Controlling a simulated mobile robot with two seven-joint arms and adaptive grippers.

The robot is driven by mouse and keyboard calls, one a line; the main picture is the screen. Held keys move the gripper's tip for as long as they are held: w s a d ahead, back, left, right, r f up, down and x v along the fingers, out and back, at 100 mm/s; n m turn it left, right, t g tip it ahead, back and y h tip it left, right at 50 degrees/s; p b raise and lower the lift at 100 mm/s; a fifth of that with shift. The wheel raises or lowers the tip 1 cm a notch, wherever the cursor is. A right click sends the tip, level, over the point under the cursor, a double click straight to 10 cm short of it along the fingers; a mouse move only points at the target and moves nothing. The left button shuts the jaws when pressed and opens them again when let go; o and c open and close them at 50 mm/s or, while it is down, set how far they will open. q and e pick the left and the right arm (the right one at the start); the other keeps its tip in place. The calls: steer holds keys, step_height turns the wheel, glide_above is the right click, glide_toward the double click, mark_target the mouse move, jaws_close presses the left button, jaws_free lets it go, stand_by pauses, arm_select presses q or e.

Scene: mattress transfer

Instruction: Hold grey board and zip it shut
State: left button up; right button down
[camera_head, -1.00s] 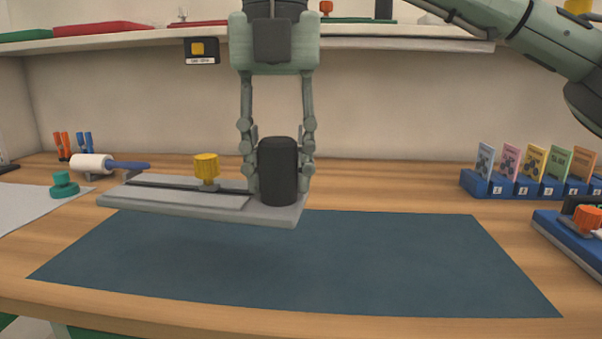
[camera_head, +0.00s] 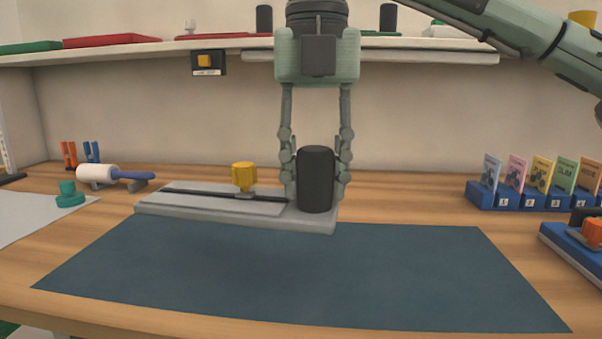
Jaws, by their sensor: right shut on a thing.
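The grey board (camera_head: 310,221) is a flat plate with a dark slot along its left part. A yellow knob (camera_head: 244,177) stands on the slot, around its middle. A black upright handle (camera_head: 316,180) stands at the board's right end. My right gripper (camera_head: 316,182) reaches down from above and is shut on the black handle, one finger on each side. The board appears raised, with a faint shadow on the mat under it. My left gripper is not in view.
A dark blue mat (camera_head: 300,285) covers the table front and is bare. A white roller (camera_head: 98,175) and teal knob (camera_head: 69,194) lie at left. A blue card rack (camera_head: 512,200) and a blue device with an orange knob (camera_head: 590,233) are at right. A shelf (camera_head: 150,51) crosses behind.

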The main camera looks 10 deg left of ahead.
steer(key=w+d, duration=0.3)
steer(key=d, duration=0.4)
steer(key=shift+w+p, duration=0.25)
steer(key=shift+p, duration=0.15)
stand_by(0.4)
steer(key=shift+d, duration=0.1)
stand_by(0.3)
